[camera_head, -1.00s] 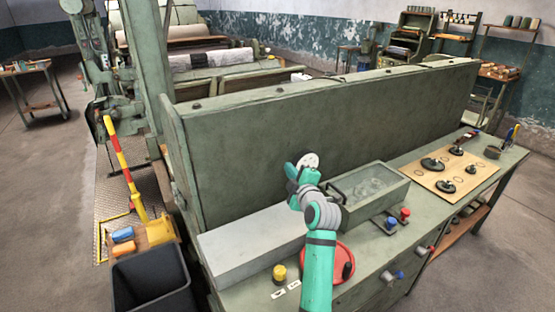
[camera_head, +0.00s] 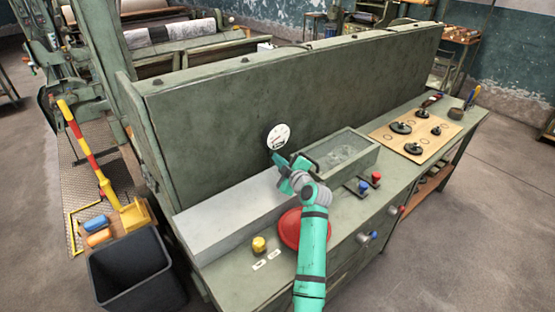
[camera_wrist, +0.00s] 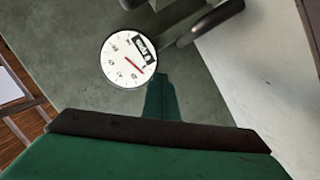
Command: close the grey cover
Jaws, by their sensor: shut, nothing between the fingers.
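The light grey cover (camera_head: 235,215) is a long, flat-topped block shape at the left end of the green workbench. In the wrist view, its pale surface (camera_wrist: 255,60) fills the upper right. I cannot tell from these frames how far it is open. My gripper (camera_head: 281,160) is shut and empty, near the cover's far right end and below a round white dial gauge (camera_head: 278,136). In the wrist view, my narrow green fingertips (camera_wrist: 161,88) point towards the gauge (camera_wrist: 129,60). Any contact with the cover cannot be made out.
A glass-topped green box (camera_head: 345,153) stands right of my gripper. A red disc (camera_head: 291,229) and a yellow knob (camera_head: 259,244) are in front of the cover. The bench's tall back panel (camera_head: 270,95) rises behind. A dark bin (camera_head: 135,270) stands left on the floor.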

